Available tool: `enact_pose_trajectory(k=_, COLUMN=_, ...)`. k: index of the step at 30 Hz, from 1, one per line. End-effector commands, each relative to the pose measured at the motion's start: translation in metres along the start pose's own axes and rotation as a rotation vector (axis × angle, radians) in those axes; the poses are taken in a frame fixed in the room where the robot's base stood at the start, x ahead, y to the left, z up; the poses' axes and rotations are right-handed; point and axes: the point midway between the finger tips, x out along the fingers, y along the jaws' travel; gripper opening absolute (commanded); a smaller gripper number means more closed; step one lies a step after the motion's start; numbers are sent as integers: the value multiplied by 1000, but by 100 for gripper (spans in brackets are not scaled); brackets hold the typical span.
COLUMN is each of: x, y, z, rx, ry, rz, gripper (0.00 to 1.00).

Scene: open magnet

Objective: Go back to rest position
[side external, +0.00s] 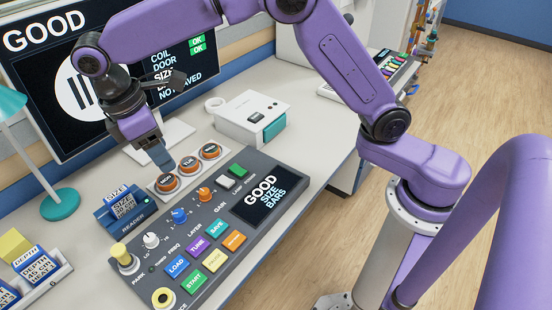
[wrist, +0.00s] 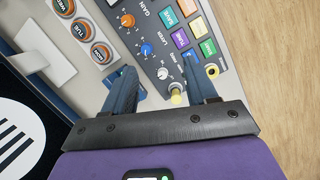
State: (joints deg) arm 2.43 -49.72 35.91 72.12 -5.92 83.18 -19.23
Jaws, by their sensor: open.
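My gripper (side external: 160,150) hangs over the back of the desk in the side external view, fingers pointing down, above and behind the control panel (side external: 205,222). In the wrist view my gripper (wrist: 165,85) shows two dark blue fingers spread apart with nothing held between them. The panel's knobs and coloured buttons lie beyond the fingers there. The panel's screen (side external: 268,190) reads GOOD, SIZE, BARS. A blue card reading SIZE (side external: 122,205) stands in the reader (side external: 130,221) at the panel's left.
A large monitor (side external: 60,140) reading GOOD stands behind the arm. A row of round orange buttons (side external: 188,165) and a white box (side external: 250,118) are near the gripper. A teal lamp (side external: 60,203) and a rack with DEPTH cards (side external: 38,275) stand left.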

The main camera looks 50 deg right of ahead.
Motion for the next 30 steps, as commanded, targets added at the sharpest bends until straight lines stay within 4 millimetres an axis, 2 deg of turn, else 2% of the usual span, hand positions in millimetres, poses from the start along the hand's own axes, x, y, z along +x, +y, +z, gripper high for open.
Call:
enact_pose_trajectory(k=1, x=-3, y=-9, z=18, rx=2, ry=16, rz=2, gripper=57)
enact_pose_trajectory(k=10, x=3, y=-66, z=118, rx=26, ry=108, rz=1, gripper=57)
enact_pose_trajectory(k=14, x=15, y=-92, z=166, rx=41, ry=147, rz=-6, gripper=57)
enact_pose_trajectory(k=21, x=50, y=-136, z=254, rx=68, ry=211, rz=-23, gripper=57)
enact_pose_trajectory(k=25, x=68, y=-151, z=287, rx=79, ry=234, rz=-32, gripper=57)
enact_pose_trajectory(k=30, x=80, y=-161, z=306, rx=86, ry=248, rz=-38, gripper=57)
